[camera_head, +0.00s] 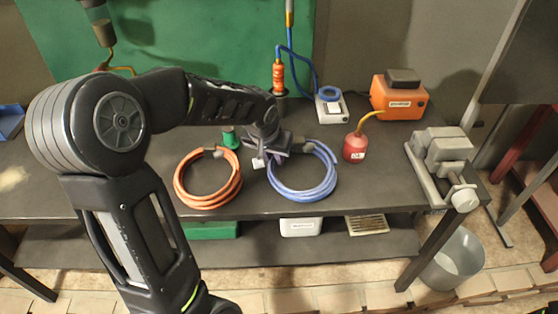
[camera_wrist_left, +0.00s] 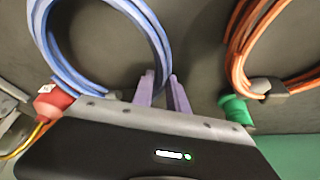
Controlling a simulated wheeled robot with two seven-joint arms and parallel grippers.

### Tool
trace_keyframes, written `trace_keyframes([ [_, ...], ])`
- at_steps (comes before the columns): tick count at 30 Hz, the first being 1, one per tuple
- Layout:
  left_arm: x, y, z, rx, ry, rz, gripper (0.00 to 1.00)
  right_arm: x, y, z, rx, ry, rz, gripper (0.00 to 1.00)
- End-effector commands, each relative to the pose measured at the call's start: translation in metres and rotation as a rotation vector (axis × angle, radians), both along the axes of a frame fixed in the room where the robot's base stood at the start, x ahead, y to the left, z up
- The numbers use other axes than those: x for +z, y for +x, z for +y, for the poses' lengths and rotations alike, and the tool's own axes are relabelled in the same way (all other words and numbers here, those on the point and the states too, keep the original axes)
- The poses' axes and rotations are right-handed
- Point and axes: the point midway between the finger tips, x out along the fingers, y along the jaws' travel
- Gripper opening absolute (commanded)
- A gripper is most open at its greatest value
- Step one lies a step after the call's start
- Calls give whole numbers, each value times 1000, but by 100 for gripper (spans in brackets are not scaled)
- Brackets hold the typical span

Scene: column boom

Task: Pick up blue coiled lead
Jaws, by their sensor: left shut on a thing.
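The blue coiled lead (camera_head: 304,195) lies on the dark workbench (camera_head: 375,190), right of the orange coil. It also shows at the upper left of the left wrist view (camera_wrist_left: 62,68). My left gripper (camera_head: 272,158) is at the upper left part of the blue coil. In the left wrist view its two purple-grey fingers (camera_wrist_left: 164,78) are close together at the coil's edge, shut on the lead. The exact grip is partly hidden. The coil appears to rest on the bench. My right gripper is not in view.
An orange coil (camera_head: 207,204) lies left of the blue one, with a green plug (camera_head: 230,138) behind it. A red oil can (camera_head: 355,149) stands close on the right. A vise (camera_head: 443,158), an orange box (camera_head: 399,101) and a white socket box (camera_head: 332,110) are farther off.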

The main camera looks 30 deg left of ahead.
Motion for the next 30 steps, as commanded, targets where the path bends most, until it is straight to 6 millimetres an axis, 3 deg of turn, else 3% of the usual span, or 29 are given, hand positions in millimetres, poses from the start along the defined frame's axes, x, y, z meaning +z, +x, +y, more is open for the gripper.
trace_keyframes([
  [13, 79, 1, 0, 2, 0, -8, 0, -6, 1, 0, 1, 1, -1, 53],
  [18, 89, 1, 0, 1, -2, -5, 0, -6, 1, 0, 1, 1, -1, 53],
  [30, 89, 1, 0, 1, -2, -5, 0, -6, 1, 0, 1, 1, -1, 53],
])
